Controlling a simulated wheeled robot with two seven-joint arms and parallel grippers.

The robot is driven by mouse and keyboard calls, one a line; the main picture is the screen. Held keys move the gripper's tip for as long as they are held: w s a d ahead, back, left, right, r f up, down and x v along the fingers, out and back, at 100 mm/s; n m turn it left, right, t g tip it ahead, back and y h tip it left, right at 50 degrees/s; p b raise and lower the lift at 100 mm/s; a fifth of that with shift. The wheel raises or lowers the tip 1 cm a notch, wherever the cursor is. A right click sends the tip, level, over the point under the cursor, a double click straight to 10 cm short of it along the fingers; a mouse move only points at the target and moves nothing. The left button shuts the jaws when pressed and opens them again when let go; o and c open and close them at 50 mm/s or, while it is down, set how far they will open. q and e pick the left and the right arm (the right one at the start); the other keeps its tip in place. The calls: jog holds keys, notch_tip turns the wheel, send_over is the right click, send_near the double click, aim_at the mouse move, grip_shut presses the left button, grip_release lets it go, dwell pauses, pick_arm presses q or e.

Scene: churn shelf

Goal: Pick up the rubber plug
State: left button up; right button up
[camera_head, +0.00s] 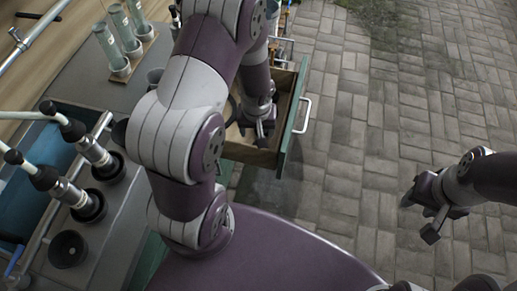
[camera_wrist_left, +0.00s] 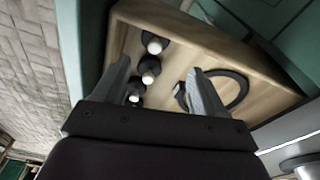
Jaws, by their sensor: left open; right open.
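An open wooden drawer (camera_head: 247,155) with a green front holds three small dark round pieces with pale tops in the left wrist view: one (camera_wrist_left: 153,43), another (camera_wrist_left: 149,68) and a third (camera_wrist_left: 136,94). They look like rubber plugs; I cannot tell which one the task names. My left gripper (camera_wrist_left: 161,76) is open over the drawer, its fingers pointing in, with the pieces near its left finger. In the head view my left gripper (camera_head: 262,132) is partly hidden by my arm. My right gripper (camera_head: 418,218) is open and empty above the paving.
A black ring (camera_wrist_left: 238,88) lies in the drawer by the right finger. The drawer's green front (camera_head: 293,120) has a pale handle (camera_head: 304,115). Milking clusters (camera_head: 95,155) and clear tubes (camera_head: 118,45) stand on the counter at left. Paved floor (camera_head: 370,110) is clear at right.

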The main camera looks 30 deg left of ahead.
pick_arm(q)
jog(key=f, duration=0.2)
jog(key=w+f+b, duration=0.1)
jog(key=f, duration=0.1)
jog(key=f+b, duration=0.1)
jog(key=f, duration=0.1)
jog(key=shift+w+f, duration=0.25)
jog(key=shift+w, duration=0.05)
jog(key=f, duration=0.2)
jog(key=f+b, duration=0.2)
jog(key=f, duration=0.1)
jog(key=shift+w+a+f, duration=0.1)
jog(key=shift+w+f, duration=0.2)
jog(key=shift+w, duration=0.1)
jog(key=shift+w+f, duration=0.1)
jog(key=shift+c, duration=0.3)
pick_arm(e)
jog(key=f, duration=0.4)
jog(key=shift+w+d+f, duration=0.1)
jog(key=shift+w+f, duration=0.2)
jog(key=shift+w, duration=0.1)
pick_arm(q)
jog(key=c, duration=0.8)
